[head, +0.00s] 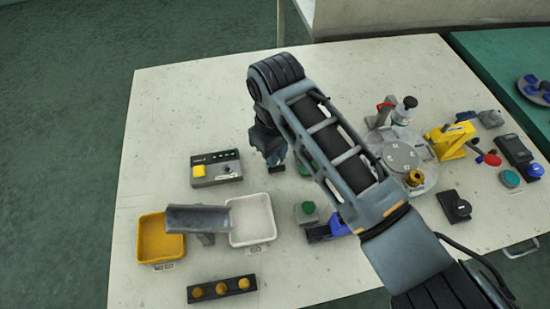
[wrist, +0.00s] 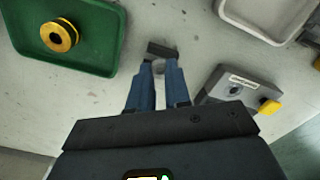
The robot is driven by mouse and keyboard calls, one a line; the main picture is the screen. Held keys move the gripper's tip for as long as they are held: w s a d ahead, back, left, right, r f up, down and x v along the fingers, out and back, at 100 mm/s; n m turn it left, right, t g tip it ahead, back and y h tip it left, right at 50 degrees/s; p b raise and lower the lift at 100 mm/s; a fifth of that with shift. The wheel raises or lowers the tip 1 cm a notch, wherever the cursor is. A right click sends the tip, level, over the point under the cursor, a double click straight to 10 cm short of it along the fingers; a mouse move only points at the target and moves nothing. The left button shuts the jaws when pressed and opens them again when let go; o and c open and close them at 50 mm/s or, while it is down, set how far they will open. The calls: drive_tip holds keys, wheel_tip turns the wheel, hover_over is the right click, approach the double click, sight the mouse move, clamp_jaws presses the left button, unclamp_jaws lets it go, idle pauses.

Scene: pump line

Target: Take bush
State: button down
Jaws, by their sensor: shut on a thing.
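My gripper (head: 275,163) is over the table between the grey button box and my arm. In the wrist view its two blue fingers (wrist: 157,75) are closed on a small dark piece (wrist: 162,49) with a grey round part. That piece also shows under the fingertips in the head view (head: 277,170); I cannot tell what it is. A yellow flanged ring that looks like a bush (wrist: 59,35) lies in a green tray (wrist: 105,35), apart from the fingers. My arm hides most of that tray in the head view. Several brass-coloured pieces stand in a black rack (head: 238,298).
A grey box with a yellow button (head: 230,167) is close beside my gripper. A white tray (head: 270,237), a yellow tray (head: 145,240) and a grey chute (head: 195,218) stand nearer. A round grey plate (head: 400,155) with fixtures is on the right. The table's far left is clear.

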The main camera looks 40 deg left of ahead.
drive_tip(key=shift+r, duration=0.2)
idle(0.3)
drive_tip(key=shift+r+p, duration=1.9)
drive_tip(key=shift+r, duration=0.3)
